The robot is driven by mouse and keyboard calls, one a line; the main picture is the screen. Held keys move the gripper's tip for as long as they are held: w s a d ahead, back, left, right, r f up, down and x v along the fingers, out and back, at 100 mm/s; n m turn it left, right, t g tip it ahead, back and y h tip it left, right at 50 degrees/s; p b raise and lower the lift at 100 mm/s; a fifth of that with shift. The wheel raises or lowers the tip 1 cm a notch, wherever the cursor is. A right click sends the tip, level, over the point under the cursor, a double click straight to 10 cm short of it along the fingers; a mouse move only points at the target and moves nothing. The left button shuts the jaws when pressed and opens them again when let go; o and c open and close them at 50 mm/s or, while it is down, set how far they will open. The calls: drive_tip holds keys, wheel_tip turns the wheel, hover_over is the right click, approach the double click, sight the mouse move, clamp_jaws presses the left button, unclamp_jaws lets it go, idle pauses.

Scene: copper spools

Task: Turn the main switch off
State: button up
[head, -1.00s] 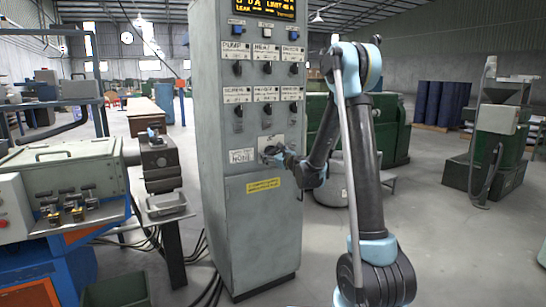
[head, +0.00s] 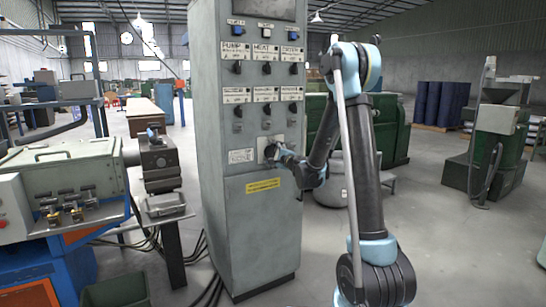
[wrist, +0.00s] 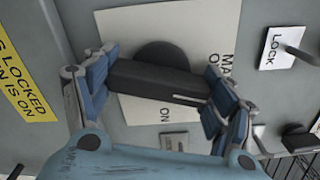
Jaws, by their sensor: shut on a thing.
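The main switch is a black bar handle (wrist: 158,80) on a round black base, set on a white plate (wrist: 130,28) marked "MA…" and "ON". My gripper (wrist: 160,84) is shut on the handle, one blue-padded finger at each end. In the wrist view the handle lies nearly level, tilted slightly down to the right, across the plate. In the head view my gripper (head: 276,151) is at the front of the grey cabinet (head: 234,215) and mostly hides the switch. The cabinet's top display (head: 263,9) is dark.
Rows of smaller black knobs (head: 267,68) sit above the switch. A yellow label (head: 262,185) is below it. In the wrist view a "LOCK" plate (wrist: 277,48) with a lever is at the right. A grey machine (head: 70,170) stands left of the cabinet.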

drive_tip(key=shift+n, duration=1.8)
drive_tip(key=o, duration=1)
drive_tip(key=shift+f, duration=0.1)
drive_tip(key=shift+o, duration=0.2)
drive_tip(key=v, duration=1.2)
